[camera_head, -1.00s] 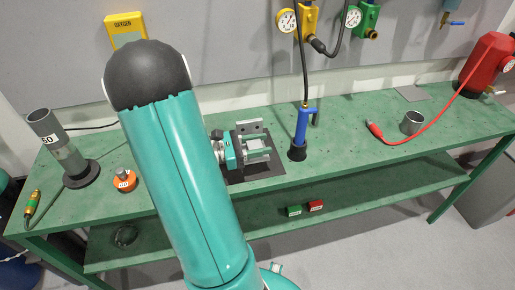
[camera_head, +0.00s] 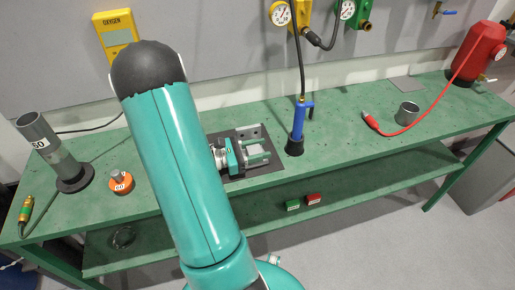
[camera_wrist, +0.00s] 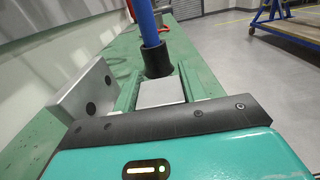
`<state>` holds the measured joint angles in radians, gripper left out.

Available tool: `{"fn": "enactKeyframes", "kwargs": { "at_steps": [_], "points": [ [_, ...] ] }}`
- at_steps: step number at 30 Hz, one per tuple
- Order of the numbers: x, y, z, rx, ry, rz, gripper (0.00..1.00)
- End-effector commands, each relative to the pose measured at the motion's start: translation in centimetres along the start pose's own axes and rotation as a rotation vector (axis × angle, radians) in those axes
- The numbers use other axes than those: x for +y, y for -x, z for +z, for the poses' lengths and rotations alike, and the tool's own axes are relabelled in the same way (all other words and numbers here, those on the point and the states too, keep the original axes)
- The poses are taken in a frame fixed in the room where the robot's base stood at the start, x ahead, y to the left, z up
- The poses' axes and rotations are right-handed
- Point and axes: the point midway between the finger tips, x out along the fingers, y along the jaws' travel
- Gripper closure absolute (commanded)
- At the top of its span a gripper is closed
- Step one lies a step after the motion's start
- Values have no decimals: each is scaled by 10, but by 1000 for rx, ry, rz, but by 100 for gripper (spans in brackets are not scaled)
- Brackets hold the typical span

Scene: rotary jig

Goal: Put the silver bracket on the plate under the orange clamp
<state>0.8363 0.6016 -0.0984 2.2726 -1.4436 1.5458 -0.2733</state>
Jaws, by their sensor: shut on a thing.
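My gripper (camera_head: 257,156) is teal, low over a dark plate (camera_head: 272,166) on the green bench. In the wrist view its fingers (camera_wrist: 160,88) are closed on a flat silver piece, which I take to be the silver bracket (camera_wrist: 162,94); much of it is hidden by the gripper. A silver upright with dark holes (camera_wrist: 88,104) stands left of the fingers. It also shows behind them in the head view (camera_head: 249,132). I cannot tell whether it is part of the held piece. I see no orange clamp; my arm hides some of the bench.
A blue torch (camera_head: 298,128) in a black holder stands right of the dark plate. Bench between torch and hose is clear.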

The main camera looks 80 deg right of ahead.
Motion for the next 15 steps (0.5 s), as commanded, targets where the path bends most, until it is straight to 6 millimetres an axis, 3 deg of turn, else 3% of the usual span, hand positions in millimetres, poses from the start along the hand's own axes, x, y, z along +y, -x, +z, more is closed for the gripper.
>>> {"fn": "enactKeyframes", "kwargs": {
  "at_steps": [4, 5, 7, 8, 15],
  "points": [
    [0, -1, -3, -1, 0, -1, 100],
    [0, -1, -3, 0, 0, -1, 54],
    [1, -2, -3, 0, 0, -2, 41],
    [1, -2, -3, 0, 0, -2, 36],
    [2, -1, -3, 0, 0, -2, 36]
  ]
}}
